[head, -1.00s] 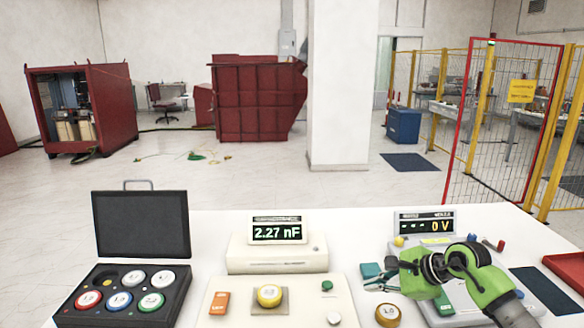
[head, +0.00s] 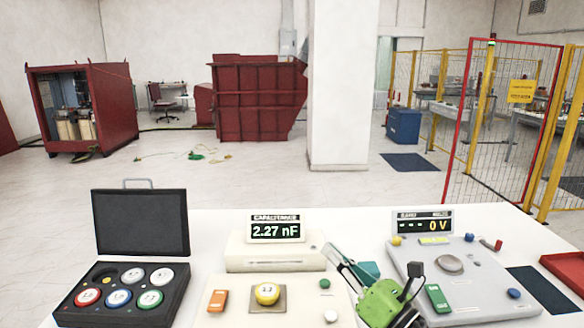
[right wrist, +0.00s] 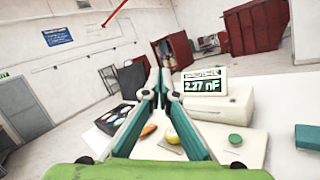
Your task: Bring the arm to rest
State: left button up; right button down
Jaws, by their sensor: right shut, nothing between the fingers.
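My right gripper (head: 334,252) is in the lower middle of the head view, its green body at the bottom and its fingers pointing up and left, away from me. The fingers are together and hold nothing. In the right wrist view the two teal-edged fingers (right wrist: 155,82) reach forward and meet near the tips, apart from the things beyond. My left gripper is in neither view.
On the white table (head: 210,225) stand an open black case (head: 172,312) with several coloured discs, a capacitance meter (head: 276,252) reading 2.27 nF, and a grey test unit (head: 480,285) reading 0 V. A yellow-topped disc (head: 267,293) sits on the front panel. A red tray (head: 566,270) is far right.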

jog(key=s+d+f+m+g+h, duration=0.1)
jog(key=s+d+f+m+h, duration=0.55)
jog(key=m, duration=0.85)
jog(key=s+d+f+m+h, duration=0.3)
jog(key=d+f+m+h, duration=0.7)
jog(key=m, duration=0.4)
jog(key=s+a+f+m+g+y, duration=0.1)
jog(key=s+a+f+m+g, duration=0.25)
jog(key=s, duration=0.55)
jog(key=s+f+m+g+y, duration=0.15)
jog(key=s+f+g, duration=0.25)
jog(key=s+f, duration=0.4)
jog(key=s+a+f+m+g+y, duration=0.1)
jog(key=s+f+m+g, duration=0.3)
jog(key=s, duration=0.5)
notch_tip(320, 180, down, 27)
jog(key=s+n+g, duration=0.1)
jog(key=s, duration=0.2)
jog(key=s+d+f+g, duration=0.1)
jog(key=s+d+f, duration=0.2)
jog(key=s+f, duration=1.2)
jog(key=shift+s, duration=0.65)
